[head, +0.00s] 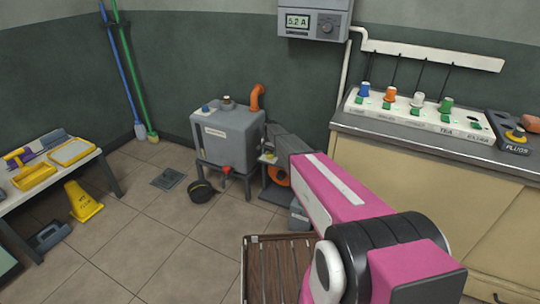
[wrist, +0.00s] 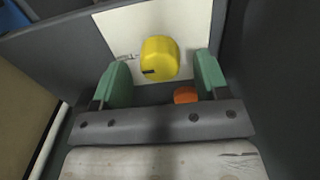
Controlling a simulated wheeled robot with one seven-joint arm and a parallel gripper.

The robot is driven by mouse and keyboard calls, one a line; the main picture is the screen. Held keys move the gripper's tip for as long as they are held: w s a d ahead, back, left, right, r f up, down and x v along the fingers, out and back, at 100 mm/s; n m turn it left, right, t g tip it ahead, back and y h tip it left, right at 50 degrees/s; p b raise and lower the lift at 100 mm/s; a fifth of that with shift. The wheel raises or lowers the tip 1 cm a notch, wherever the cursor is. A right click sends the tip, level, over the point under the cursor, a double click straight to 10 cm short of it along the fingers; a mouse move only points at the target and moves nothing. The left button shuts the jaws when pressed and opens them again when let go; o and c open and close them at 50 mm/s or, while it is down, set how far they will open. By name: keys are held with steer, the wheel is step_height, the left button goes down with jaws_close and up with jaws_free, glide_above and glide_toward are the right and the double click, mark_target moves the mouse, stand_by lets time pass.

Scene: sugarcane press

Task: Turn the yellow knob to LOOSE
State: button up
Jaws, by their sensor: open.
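The yellow knob (wrist: 160,58) sits on a pale panel (wrist: 118,30) in the wrist view. A short black mark shows on its left side, and small lettering on the panel left of it is too blurred to read. My gripper (wrist: 161,66) is open, with one green finger to the left of the knob and one to the right. Gaps show between the knob and both fingers, and whether the fingertips reach its depth is unclear. In the head view my arm reaches to the machine beside the grey tank (head: 228,138), and it hides most of the panel.
An orange round part (wrist: 185,95) shows just below the knob. In the head view, a counter (head: 440,141) with a row of coloured knobs stands at the right. A black bucket (head: 201,191) and a yellow floor sign (head: 83,202) stand on the floor at the left.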

steer(key=shift+f, duration=0.75)
steer(key=shift+c, duration=0.4)
steer(key=c, duration=0.9)
steer(key=shift+o, duration=0.2)
